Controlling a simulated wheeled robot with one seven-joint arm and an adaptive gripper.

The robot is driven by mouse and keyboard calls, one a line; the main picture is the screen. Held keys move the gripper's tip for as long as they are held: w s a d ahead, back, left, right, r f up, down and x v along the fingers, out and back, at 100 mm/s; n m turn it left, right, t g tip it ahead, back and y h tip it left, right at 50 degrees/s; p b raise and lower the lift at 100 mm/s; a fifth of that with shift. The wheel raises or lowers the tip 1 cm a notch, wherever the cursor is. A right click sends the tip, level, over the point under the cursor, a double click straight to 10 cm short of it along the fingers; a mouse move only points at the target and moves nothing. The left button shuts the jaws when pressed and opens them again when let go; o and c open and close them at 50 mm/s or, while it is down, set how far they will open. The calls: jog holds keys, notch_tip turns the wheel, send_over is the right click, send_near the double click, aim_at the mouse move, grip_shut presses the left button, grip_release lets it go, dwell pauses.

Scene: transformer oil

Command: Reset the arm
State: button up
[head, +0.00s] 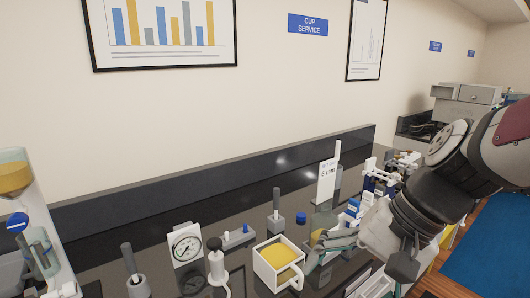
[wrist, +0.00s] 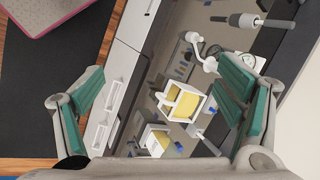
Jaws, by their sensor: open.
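My arm reaches in from the right in the head view. My gripper (head: 316,250) is over the dark counter, to the right of a white square cup (head: 262,271) with yellow liquid in it. In the wrist view my gripper (wrist: 160,88) is wide open, with teal pads on both fingers. Nothing is held between the fingers. The white cup (wrist: 167,101) shows below, between the fingers and apart from them. A second yellow-filled white container (wrist: 148,147) is partly hidden by my gripper's body.
The dark counter (head: 110,235) carries a round gauge (head: 187,247), a white sign (head: 327,182) and several upright handles. A dispenser with yellow liquid (head: 14,178) stands at the left. A wall is behind. The wrist view shows white drawer fronts (wrist: 121,77).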

jog(key=s+d+r+n+t+h, duration=0.4)
jog(key=s+d+n+h, duration=0.1)
jog(key=s+d, duration=0.1)
jog(key=shift+d+r, duration=0.35)
jog(key=shift+d, duration=0.2)
